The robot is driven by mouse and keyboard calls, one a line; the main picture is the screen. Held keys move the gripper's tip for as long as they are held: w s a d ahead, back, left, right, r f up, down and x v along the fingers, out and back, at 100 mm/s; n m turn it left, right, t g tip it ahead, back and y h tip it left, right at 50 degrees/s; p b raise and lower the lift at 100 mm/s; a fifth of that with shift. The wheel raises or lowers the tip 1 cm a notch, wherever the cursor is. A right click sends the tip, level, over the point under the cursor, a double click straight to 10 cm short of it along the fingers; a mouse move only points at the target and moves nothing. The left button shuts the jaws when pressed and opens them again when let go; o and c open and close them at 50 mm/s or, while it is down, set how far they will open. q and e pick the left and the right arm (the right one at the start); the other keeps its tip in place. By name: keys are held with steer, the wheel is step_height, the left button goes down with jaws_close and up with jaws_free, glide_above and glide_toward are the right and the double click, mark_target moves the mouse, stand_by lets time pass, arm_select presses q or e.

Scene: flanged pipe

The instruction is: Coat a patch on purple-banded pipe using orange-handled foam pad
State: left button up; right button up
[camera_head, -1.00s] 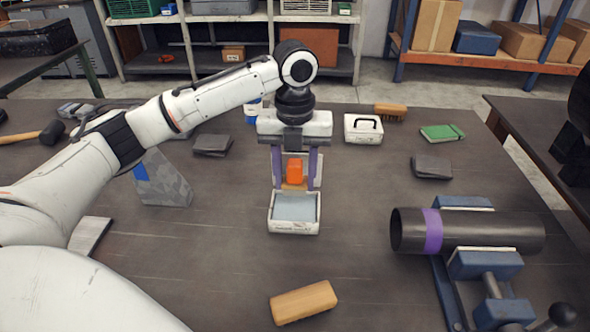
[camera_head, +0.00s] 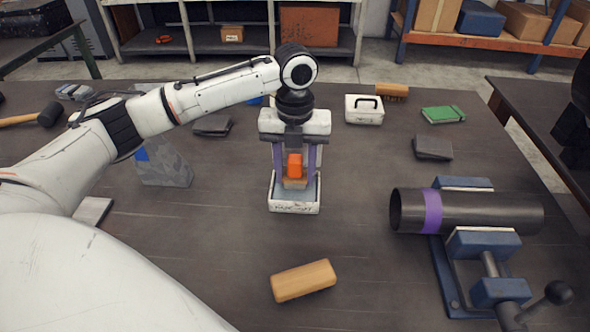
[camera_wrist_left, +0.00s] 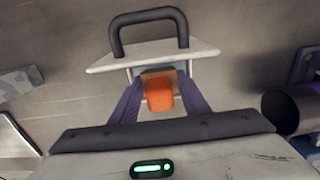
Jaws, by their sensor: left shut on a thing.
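My left gripper (camera_head: 294,168) is shut on the orange-handled foam pad (camera_head: 295,165), which has a tan block under its orange grip. It hangs down into the white tray (camera_head: 294,207) with a pale blue-grey inside; whether the pad touches the bottom is hidden. The left wrist view shows the orange grip (camera_wrist_left: 159,95) between the purple fingers, and a white panel with a black handle (camera_wrist_left: 150,32) beyond it. The purple-banded pipe (camera_head: 490,212), dark and lying level, rests in a blue clamp (camera_head: 484,243) at the right. My right gripper is not in view.
A wooden block (camera_head: 303,281) lies in front of the tray. A white box with a black handle (camera_head: 364,110), a brush (camera_head: 392,91), a green book (camera_head: 443,114) and a dark pad (camera_head: 432,148) lie behind. A grey block (camera_head: 164,163) stands left. Bare table separates tray and pipe.

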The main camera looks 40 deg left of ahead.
mark_target(295, 157)
arm_select(q)
steer(key=shift+f, duration=0.6)
stand_by(1.6)
steer(key=shift+r, duration=0.1)
steer(key=shift+r, duration=3.4)
